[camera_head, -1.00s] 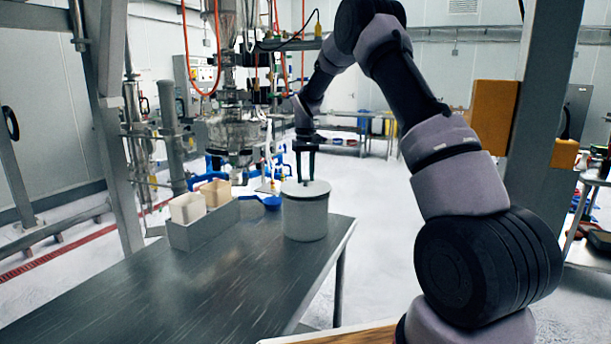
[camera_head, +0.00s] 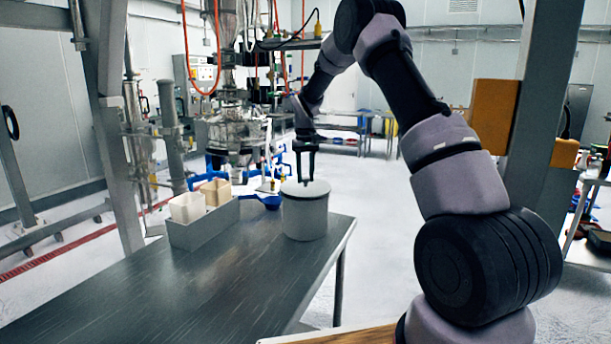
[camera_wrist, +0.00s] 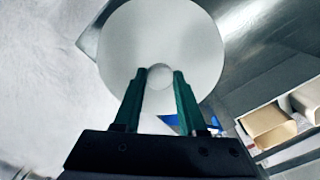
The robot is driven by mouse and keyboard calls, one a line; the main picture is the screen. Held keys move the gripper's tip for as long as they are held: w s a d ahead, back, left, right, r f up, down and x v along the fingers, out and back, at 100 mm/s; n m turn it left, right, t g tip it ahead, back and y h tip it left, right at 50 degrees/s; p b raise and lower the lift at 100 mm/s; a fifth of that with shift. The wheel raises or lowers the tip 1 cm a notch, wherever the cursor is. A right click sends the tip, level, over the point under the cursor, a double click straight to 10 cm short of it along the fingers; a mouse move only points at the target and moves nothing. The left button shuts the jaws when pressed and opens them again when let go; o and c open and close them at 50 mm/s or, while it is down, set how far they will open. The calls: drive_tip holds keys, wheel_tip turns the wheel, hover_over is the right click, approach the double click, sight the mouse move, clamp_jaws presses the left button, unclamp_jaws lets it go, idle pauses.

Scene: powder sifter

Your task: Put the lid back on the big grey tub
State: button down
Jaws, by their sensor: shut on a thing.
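The big grey tub (camera_head: 305,220) stands upright near the far right corner of the steel table. Its pale round lid (camera_head: 318,187) lies on top of it, looking level and seated in the head view. My gripper (camera_head: 305,180) points straight down over the middle of the lid. In the wrist view my gripper (camera_wrist: 161,75) has its two green fingers on either side of the small round knob (camera_wrist: 160,76) of the lid (camera_wrist: 190,35). The fingers are shut on the knob. The lid hides the tub's inside and most of its rim.
A grey bin (camera_head: 203,229) with cream containers (camera_head: 187,208) stands left of the tub. A blue scoop (camera_head: 268,201) lies between bin and tub. The table's front area (camera_head: 190,290) is clear. Steel sifter machinery (camera_head: 230,130) rises behind the table.

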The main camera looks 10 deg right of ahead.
idle(0.4)
drive_tip(key=shift+c, duration=2)
unclamp_jaws()
drive_tip(key=shift+o, duration=0.3)
drive_tip(key=o, duration=0.3)
drive_tip(key=shift+o, duration=0.2)
drive_tip(key=shift+r, duration=3.5)
drive_tip(key=shift+c, duration=0.3)
clamp_jaws()
